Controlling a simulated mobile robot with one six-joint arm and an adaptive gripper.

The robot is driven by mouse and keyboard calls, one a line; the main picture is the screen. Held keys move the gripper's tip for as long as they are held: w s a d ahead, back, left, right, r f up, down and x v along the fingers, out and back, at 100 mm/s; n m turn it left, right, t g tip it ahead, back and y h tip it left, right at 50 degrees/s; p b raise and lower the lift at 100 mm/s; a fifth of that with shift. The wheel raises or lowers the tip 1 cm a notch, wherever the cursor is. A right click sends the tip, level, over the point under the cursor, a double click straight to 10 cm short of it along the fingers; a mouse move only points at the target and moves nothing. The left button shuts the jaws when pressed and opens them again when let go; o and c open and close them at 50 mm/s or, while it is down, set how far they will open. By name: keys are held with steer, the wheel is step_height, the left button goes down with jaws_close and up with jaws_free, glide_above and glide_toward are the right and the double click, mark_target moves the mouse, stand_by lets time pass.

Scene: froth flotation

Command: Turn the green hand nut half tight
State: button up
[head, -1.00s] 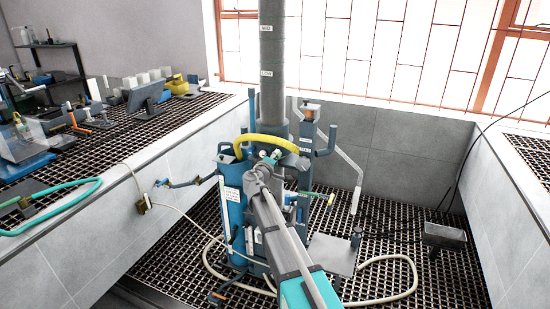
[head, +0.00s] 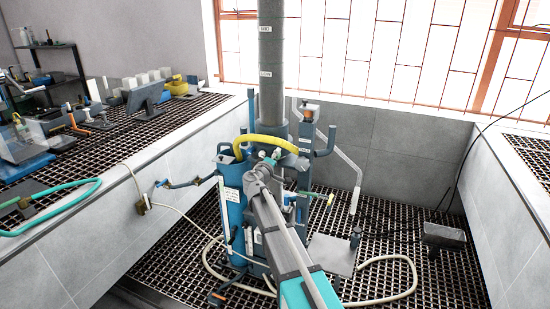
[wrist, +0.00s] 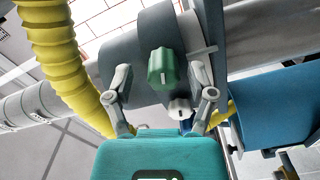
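The green hand nut (wrist: 162,67) is a ribbed knob on a grey round fitting (wrist: 148,38) in the wrist view. My gripper (wrist: 158,78) is open, with one grey finger on each side of the nut. Gaps show between both fingers and the nut, so I see no contact. A smaller white knob (wrist: 179,108) sits just below the nut, between the fingers and above my teal gripper body. In the head view my gripper (head: 263,168) is at the upper part of the blue flotation machine (head: 232,205), and my arm hides part of it.
A yellow ribbed hose (wrist: 48,50) curves close by the left finger. A thick grey column (head: 271,70) rises behind the machine. A pale hose (head: 385,297) lies on the floor grating. Benches stand left and right; the left one carries a monitor (head: 146,97).

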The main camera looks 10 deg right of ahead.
steer(key=shift+n, duration=0.4)
steer(key=s+a+n, duration=0.7)
steer(key=s+n, duration=0.5)
steer(key=n, duration=0.2)
steer(key=s+d+f+m+g+p, duration=0.3)
steer(key=s+d+m+g+p, duration=0.3)
steer(key=d+m, duration=0.3)
steer(key=s+d+f+m+g+y+p, duration=0.2)
steer(key=s+m+g+y+p, duration=0.2)
steer(key=s+m, duration=0.5)
steer(key=shift+s+d+f+m+g+y+p, duration=0.2)
steer(key=shift+s+f+m+g+y+p, duration=0.25)
steer(key=shift+s+g, duration=1.3)
stand_by(0.4)
steer(key=shift+s+t, duration=0.35)
